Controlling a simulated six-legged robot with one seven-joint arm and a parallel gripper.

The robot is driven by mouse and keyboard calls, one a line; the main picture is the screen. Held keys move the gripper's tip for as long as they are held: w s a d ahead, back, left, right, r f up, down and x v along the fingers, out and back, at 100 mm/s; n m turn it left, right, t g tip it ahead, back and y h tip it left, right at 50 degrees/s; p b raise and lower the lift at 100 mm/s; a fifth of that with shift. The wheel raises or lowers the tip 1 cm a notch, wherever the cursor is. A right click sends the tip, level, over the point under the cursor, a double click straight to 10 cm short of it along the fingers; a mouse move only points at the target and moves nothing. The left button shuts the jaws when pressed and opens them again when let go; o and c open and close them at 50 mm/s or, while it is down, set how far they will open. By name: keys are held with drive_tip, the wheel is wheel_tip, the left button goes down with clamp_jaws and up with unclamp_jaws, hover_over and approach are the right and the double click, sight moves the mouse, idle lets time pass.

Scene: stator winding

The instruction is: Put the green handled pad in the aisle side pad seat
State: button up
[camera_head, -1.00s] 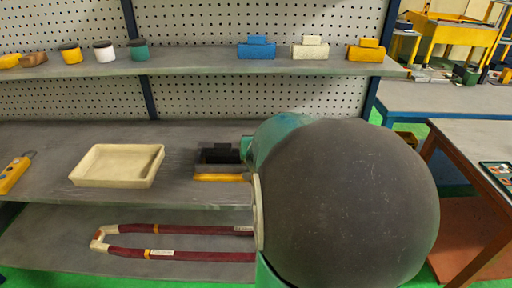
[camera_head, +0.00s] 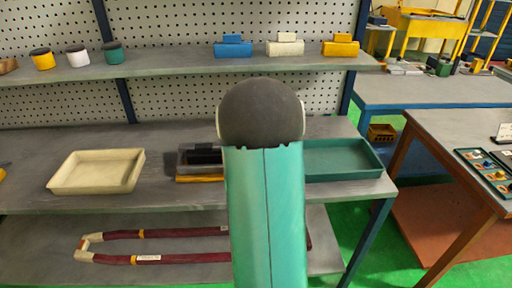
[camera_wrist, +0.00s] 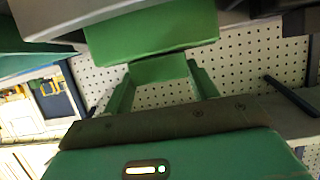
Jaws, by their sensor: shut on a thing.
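In the wrist view the green handled pad (camera_wrist: 150,36) fills the top middle, with its green handle (camera_wrist: 160,69) between the two fingers. My gripper (camera_wrist: 163,82) is shut on that handle. In the head view my own arm hides the gripper and the pad. A dark block-shaped fixture with a yellow front strip (camera_head: 200,179) sits on the middle shelf, left of my arm and partly behind it. I cannot tell whether it is the aisle side pad seat.
A cream tray (camera_head: 97,187) lies left on the middle shelf, a teal tray (camera_head: 342,172) right. Blue (camera_head: 233,49), white (camera_head: 285,47) and yellow (camera_head: 340,48) handled pads stand on the upper shelf. A maroon coil (camera_head: 165,258) lies below. Green floor is open beside the right table (camera_head: 460,130).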

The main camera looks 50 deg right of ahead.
drive_tip(key=shift+f, duration=0.75)
drive_tip(key=shift+f, duration=0.2)
drive_tip(key=o, duration=1.3)
